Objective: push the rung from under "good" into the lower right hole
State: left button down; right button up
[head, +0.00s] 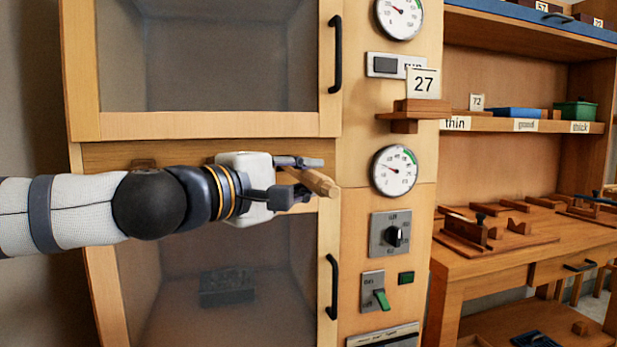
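My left gripper (297,178) reaches in from the left, in front of the wooden cabinet. Its fingers are closed around a light wooden rung (320,183), whose rounded end points right and slightly down. The rung's other end is hidden by the gripper. A label that seems to read "good" (525,125) is on the shelf edge at the right, between "thin" (457,123) and "thick" (580,127) labels. No rung can be made out above or under it. I cannot make out the lower right hole. My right gripper is not in view.
The cabinet has two glass doors with black handles (335,54) (332,287), and gauges (394,170) and switches (389,234) beside them. The workbench (500,262) at right bears several wooden parts.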

pick_arm(q)
jog(key=shift+w+a, duration=0.2)
jog(key=shift+w, duration=0.35)
jog(key=shift+w, duration=0.1)
jog(key=c, duration=1.4)
grip_release()
jog(key=shift+o, duration=0.2)
jog(key=shift+a, duration=0.1)
